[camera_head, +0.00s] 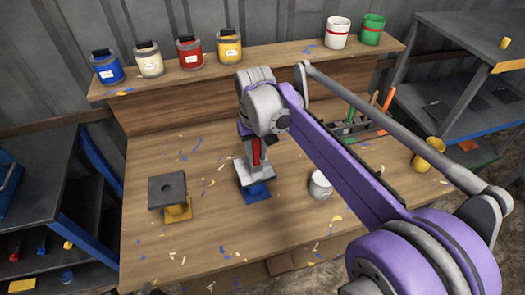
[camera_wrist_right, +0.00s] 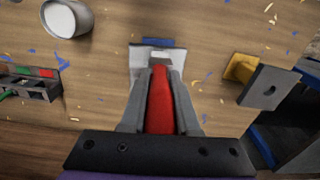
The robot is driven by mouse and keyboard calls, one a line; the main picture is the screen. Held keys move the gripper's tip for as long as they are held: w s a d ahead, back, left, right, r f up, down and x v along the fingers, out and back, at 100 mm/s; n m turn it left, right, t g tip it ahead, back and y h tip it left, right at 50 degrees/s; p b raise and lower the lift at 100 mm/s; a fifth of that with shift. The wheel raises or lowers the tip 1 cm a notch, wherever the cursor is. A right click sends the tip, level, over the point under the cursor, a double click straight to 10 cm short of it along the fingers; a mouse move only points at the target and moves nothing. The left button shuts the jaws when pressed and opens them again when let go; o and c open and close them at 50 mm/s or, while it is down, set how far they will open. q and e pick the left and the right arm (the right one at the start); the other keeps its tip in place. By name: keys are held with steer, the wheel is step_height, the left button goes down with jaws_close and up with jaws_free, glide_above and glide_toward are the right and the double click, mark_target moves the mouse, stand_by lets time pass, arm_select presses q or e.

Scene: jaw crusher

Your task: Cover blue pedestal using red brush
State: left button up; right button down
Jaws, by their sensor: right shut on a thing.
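My right gripper (camera_head: 257,160) is shut on the red brush (camera_wrist_right: 160,103), whose red handle points down between the fingers. The brush tip is over the pale top plate of the blue pedestal (camera_head: 258,191); I cannot tell whether it touches. In the right wrist view, the pedestal's pale plate (camera_wrist_right: 141,62) shows around the brush tip, with a strip of blue behind it. Part of the plate is hidden by the gripper and brush. My left gripper is not in view.
A yellow pedestal (camera_head: 178,213) with a dark plate stands to the left. A white cup (camera_head: 320,186) stands to the right, before a tool rack (camera_head: 357,129) and a yellow cup (camera_head: 429,155). Paint cans line the back shelf (camera_head: 270,63). Small chips litter the table.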

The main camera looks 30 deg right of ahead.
steer(key=a, duration=0.4)
steer(key=shift+w+a+f, duration=0.1)
steer(key=shift+w+a, duration=0.1)
steer(key=shift+w, duration=0.15)
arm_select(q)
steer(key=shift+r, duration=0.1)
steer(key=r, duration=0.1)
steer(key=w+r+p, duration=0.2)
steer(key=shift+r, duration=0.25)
arm_select(e)
step_height(320, 180, up, 5)
steer(key=shift+w, duration=0.1)
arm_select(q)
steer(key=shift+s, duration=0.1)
